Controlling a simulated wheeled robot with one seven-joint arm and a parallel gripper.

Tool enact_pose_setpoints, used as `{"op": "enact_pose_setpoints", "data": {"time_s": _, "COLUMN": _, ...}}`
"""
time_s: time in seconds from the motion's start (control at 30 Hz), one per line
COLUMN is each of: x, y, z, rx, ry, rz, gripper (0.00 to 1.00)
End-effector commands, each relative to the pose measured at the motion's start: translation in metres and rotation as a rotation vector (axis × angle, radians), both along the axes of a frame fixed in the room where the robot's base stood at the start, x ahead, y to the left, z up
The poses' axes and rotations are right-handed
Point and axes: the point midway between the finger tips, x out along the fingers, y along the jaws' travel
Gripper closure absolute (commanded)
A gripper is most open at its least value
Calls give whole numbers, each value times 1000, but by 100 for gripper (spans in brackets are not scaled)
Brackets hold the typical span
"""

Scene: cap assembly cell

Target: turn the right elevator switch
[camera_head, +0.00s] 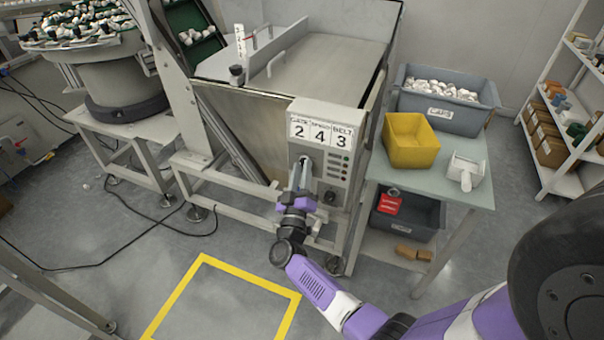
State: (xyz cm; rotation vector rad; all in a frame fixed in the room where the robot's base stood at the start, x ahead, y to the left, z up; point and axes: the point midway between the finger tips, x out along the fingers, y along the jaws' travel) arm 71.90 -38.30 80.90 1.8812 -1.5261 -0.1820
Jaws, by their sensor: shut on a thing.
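A grey control box (350,165) stands on the front of the machine frame. Its label plate (321,132) reads GATE, SPEED, BELT over 2, 4, 3. My gripper (303,164) reaches the left part of the box's front face, below the plate, and is shut on a switch there. The fingers hide most of that switch, so its angle cannot be told. A dark round knob (330,198) sits lower and to the right on the same face, apart from the fingers. Small dark buttons run down the right of the face.
Right of the box, a table (462,160) holds a yellow bin (410,140) and a white scoop (466,171). A grey caps bin (448,106) is behind. A bowl feeder (118,75) stands left. Yellow tape (172,302) marks open floor in front.

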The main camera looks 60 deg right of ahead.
Motion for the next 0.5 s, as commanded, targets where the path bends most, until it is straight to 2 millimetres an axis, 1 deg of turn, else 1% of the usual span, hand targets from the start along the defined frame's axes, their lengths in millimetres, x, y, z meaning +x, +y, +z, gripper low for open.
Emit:
{"op": "enact_pose_setpoints", "data": {"time_s": 0.03, "x": 2, "y": 1, "z": -5, "rx": 2, "ry": -38, "rz": 4, "gripper": 100}}
{"op": "enact_pose_setpoints", "data": {"time_s": 0.5, "x": 5, "y": 2, "z": -7, "rx": 38, "ry": -477, "rz": 3, "gripper": 100}}
